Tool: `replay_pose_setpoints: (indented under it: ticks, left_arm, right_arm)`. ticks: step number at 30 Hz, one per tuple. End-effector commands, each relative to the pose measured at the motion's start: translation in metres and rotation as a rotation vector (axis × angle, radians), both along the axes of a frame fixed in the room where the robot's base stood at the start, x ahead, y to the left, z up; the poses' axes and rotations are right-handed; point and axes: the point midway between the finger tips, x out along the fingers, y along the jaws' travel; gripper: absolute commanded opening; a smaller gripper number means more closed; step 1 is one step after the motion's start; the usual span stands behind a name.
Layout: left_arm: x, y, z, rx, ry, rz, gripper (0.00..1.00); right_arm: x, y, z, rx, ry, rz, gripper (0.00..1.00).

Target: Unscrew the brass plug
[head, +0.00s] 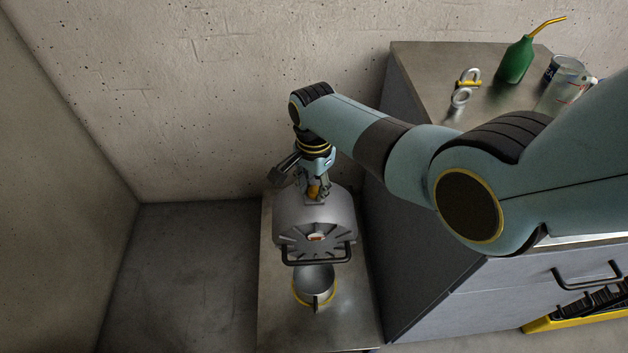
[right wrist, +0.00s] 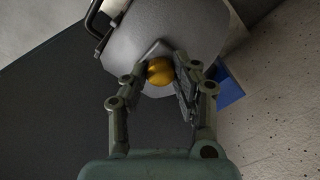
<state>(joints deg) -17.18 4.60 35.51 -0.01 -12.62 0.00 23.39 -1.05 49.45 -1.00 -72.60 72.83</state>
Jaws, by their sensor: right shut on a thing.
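The brass plug (right wrist: 160,71) is a rounded golden piece on top of the grey metal housing (right wrist: 130,48). In the head view the plug (head: 313,190) shows as a small golden spot at the top of the housing (head: 325,214), which has a ribbed front and a black bar handle. My right gripper (right wrist: 161,66) points down at the plug, with a finger on either side of it, shut on it. The right gripper (head: 313,192) also shows in the head view, partly hidden by its own wrist. My left gripper is not in view.
The housing stands on a narrow metal bench (head: 275,318) with a round metal cup (head: 316,283) in front of it. A wall is behind.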

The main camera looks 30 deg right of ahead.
Motion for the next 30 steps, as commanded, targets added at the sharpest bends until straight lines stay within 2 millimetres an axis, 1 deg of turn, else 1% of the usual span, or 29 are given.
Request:
replay_pose_setpoints:
  ticks: [1,9,12,16,24,26,29,30]
  left_arm:
    - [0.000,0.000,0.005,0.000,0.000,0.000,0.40]
    - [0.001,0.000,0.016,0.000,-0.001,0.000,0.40]
    - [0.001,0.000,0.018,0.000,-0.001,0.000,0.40]
    - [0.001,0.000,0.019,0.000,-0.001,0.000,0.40]
    - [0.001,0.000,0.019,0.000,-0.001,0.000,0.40]
    - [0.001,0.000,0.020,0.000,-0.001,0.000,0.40]
    - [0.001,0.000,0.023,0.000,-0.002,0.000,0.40]
    - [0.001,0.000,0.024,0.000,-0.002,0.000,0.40]
  right_arm:
    - [0.001,-0.001,0.003,-0.001,0.000,0.087,0.00]
    - [0.001,-0.001,0.003,-0.001,-0.002,0.593,0.00]
    - [0.001,-0.001,0.003,-0.002,-0.002,0.741,0.00]
    - [0.001,-0.001,0.002,-0.002,-0.003,0.833,0.00]
    - [0.001,-0.001,0.001,-0.002,-0.003,0.844,0.00]
    - [0.001,-0.001,0.002,-0.002,-0.002,0.871,0.00]
    - [0.001,-0.001,0.002,-0.001,-0.001,1.005,0.00]
    - [0.001,-0.001,0.003,-0.001,-0.001,1.080,0.00]
